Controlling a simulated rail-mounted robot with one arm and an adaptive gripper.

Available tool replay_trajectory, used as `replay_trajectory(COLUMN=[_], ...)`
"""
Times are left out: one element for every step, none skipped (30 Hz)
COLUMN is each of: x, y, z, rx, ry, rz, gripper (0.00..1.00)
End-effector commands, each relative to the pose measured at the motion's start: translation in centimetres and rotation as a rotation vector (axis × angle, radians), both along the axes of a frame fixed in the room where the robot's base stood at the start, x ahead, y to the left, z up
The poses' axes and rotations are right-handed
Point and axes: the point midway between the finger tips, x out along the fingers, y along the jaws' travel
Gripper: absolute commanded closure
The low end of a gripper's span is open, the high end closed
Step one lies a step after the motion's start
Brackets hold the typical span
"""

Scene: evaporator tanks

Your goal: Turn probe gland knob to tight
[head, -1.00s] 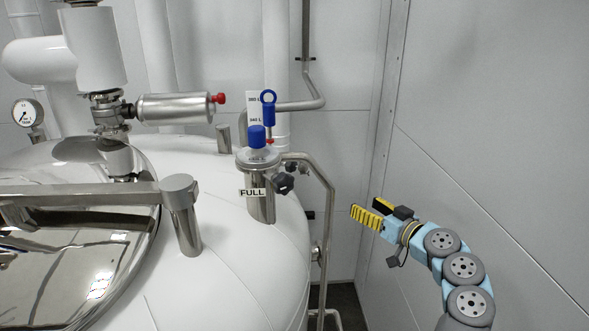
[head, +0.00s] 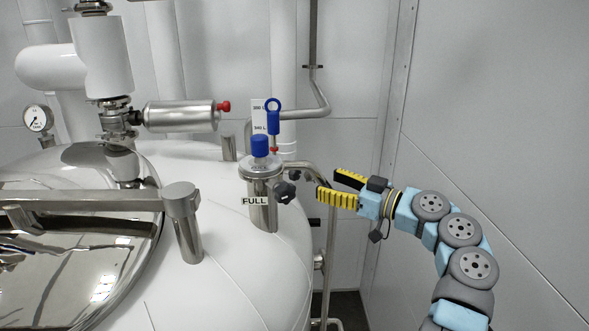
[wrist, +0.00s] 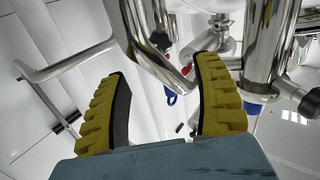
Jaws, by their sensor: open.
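A dark lobed knob (head: 285,192), which I take for the probe gland knob, sticks out from the right side of the steel probe fitting (head: 262,212) labelled FULL on the tank top. In the wrist view the knob (wrist: 308,103) is at the right edge, outside my fingers, beside the shiny fitting (wrist: 262,45). My gripper (head: 328,184) is open and empty, to the right of the knob and apart from it, pointing left. In the wrist view my gripper (wrist: 163,68) shows its two yellow ribbed fingers spread. Any mark for tight is too small to read.
A steel pipe (head: 331,230) runs down beside the tank, close to my fingers; a bent pipe (wrist: 150,45) crosses between them in the wrist view. A blue cap (head: 260,146) and blue ring handle (head: 273,120) top the fitting. The wall stands behind my arm.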

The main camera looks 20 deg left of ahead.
Motion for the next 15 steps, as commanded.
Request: replay_trajectory(x=[0.1,0.3,0.4,0.5,0.7,0.9,1.0,1.1,1.3,1.5,1.6,1.7,1.8,1.9,2.0], y=[1.0,1.5,2.3,2.8,3.3,3.9,4.5,5.0,5.6,6.1,6.6,7.2,7.6,7.9,8.3], z=[0.2,0.2,0.2,0.2,0.2,0.3,0.3,0.3,0.3,0.3,0.2,0.1,0.1,0.0,0.1], rx=[-0.001,-0.001,-0.002,-0.001,-0.001,0.000,0.000,0.000,0.000,-0.001,-0.001,-0.001,-0.002,-0.002,-0.001], ry=[0.001,0.001,0.003,0.002,0.002,0.000,0.000,0.000,0.000,0.000,0.002,0.003,0.004,0.004,0.003], rz=[0.003,0.004,0.005,0.005,0.005,0.004,0.003,0.003,0.002,0.002,0.002,0.003,0.003,0.002,0.002], gripper=[0.33,0.33,0.33,0.33,0.33,0.33,0.33,0.33,0.33,0.33,0.33,0.33,0.33,0.33,0.33])
